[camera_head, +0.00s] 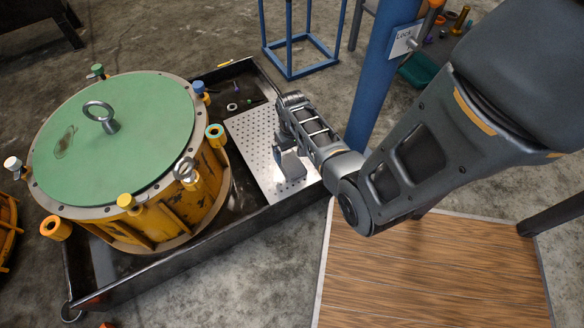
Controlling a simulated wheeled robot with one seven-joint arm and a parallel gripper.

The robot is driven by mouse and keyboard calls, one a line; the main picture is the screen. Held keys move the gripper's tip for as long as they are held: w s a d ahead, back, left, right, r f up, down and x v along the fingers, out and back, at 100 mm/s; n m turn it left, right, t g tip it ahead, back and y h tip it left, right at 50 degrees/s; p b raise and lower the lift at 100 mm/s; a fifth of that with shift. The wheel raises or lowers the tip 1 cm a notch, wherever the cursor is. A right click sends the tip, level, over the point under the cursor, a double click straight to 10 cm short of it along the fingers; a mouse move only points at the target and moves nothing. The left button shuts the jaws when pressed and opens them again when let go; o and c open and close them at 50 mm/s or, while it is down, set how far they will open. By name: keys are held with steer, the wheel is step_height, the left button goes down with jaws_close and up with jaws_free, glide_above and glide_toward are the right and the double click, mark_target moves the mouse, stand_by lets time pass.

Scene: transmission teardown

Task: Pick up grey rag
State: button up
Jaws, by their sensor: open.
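My gripper (287,158) is at the end of my arm, low over the perforated metal plate (254,128) in the black tray. Its jaws are open, with nothing clearly seen between them. I cannot clearly make out a grey rag. A small grey-brown patch (65,141) lies on the green lid (150,140) at the left; I cannot tell whether it is cloth or a stain. My arm hides part of the plate and the tray's right side.
A yellow drum-shaped housing (207,182) with a lifting eye (100,117) and raised bolts fills the left of the black tray (190,262). A blue post (376,85) and blue frame (291,73) stand behind. A wooden platform (425,275) is at lower right.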

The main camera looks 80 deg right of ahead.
mark_target(292, 164)
step_height(292, 164, down, 7)
steer(key=b, duration=0.3)
steer(key=shift+a+r, duration=0.1)
steer(key=shift+c, duration=0.2)
steer(key=c, duration=1.1)
steer(key=shift+r, duration=0.6)
steer(key=shift+c, duration=0.2)
steer(key=r+p, duration=0.1)
steer(key=r, duration=0.1)
steer(key=r+p, duration=0.1)
steer(key=r, duration=0.1)
steer(key=shift+s+d+p, duration=0.2)
steer(key=shift+d+p, duration=0.1)
steer(key=shift+d, duration=0.05)
steer(key=s+d+r+p, duration=0.2)
steer(key=s+d+r, duration=0.3)
steer(key=d, duration=0.4)
steer(key=shift+d+r, duration=0.35)
steer(key=shift+r, duration=0.1)
